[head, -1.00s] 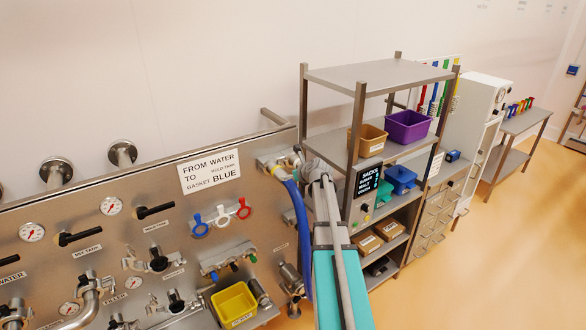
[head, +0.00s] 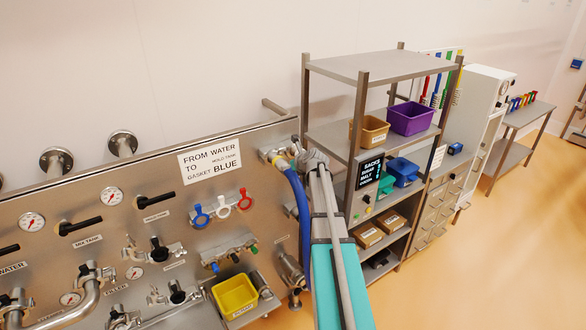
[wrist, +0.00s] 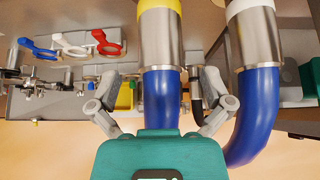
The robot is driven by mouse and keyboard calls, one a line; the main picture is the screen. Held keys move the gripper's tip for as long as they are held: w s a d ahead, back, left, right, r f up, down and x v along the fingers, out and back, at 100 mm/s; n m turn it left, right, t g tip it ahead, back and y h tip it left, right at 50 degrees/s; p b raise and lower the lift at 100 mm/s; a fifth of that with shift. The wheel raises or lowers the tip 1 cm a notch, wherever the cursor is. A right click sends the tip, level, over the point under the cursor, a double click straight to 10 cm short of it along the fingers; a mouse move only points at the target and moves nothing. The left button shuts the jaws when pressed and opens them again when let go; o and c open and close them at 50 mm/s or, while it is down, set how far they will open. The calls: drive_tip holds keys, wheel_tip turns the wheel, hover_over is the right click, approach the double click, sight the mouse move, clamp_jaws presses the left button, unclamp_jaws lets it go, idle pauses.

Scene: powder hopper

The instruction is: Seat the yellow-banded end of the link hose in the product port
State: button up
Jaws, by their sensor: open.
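The link hose is a blue hose (wrist: 163,100) with steel end sleeves. In the wrist view its yellow-banded end (wrist: 160,40) points up in the middle, and its white-banded end (wrist: 255,38) is to the right. My gripper (wrist: 160,95) is open, with one finger on each side of the blue hose just below the yellow-banded sleeve; contact cannot be told. In the head view the blue hose (head: 302,215) hangs at the panel's right edge, with my gripper (head: 303,160) at its top. I cannot tell which fitting is the product port.
The steel panel (head: 110,185) carries valves, gauges and pipe stubs. Blue, white and red ring-handled items (head: 222,206) hang left of the hose. A yellow bin (head: 235,294) sits low on the panel. A steel shelf rack (head: 380,68) stands close right of my arm.

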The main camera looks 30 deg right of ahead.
sight(280, 163)
drive_tip(key=shift+b+x, duration=1.55)
drive_tip(key=shift+x, duration=1.75)
drive_tip(key=c, duration=1.3)
drive_tip(key=shift+r, duration=0.1)
